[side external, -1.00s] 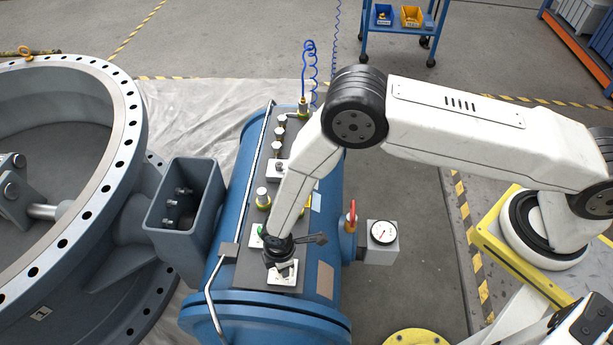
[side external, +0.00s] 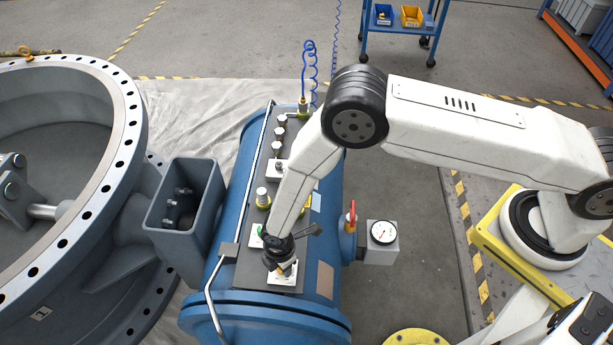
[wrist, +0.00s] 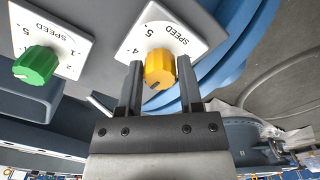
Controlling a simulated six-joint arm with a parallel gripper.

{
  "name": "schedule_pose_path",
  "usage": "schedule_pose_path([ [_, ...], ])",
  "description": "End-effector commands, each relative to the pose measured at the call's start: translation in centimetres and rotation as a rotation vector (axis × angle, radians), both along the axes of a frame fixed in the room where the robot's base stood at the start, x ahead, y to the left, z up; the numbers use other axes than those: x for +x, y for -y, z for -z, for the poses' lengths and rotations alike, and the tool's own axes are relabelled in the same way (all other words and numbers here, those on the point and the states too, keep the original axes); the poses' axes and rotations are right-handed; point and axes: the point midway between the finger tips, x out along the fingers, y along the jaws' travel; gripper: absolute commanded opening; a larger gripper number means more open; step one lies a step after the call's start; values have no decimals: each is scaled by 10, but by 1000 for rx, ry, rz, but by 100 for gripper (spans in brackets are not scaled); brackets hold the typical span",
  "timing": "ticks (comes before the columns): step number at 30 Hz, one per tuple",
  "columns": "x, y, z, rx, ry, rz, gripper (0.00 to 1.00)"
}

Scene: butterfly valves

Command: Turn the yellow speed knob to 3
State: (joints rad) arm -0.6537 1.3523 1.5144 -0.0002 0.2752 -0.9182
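The yellow speed knob (wrist: 159,68) sits on a white dial plate (wrist: 189,22) marked SPEED, which appears upside down in the wrist view. A dark mark on the knob's face points down and slightly left in the wrist view.
A green knob (wrist: 36,64) on a similar SPEED plate stands beside the yellow one. More fittings line the grey panel (side external: 231,268). A red-handled valve (side external: 351,214) and a gauge (side external: 383,232) are right of the tank; a grey open box (side external: 176,228) is left.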

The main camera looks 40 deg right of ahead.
Motion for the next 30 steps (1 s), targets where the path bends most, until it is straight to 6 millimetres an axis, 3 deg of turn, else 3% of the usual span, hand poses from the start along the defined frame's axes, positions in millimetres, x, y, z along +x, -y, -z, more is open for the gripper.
schedule_pose_path([
  [1,0,0,0,0,0,0,65],
  [2,0,0,0,0,0,1,75],
  [17,0,0,-4,0,1,1,75],
  [30,1,0,-44,1,2,1,75],
])
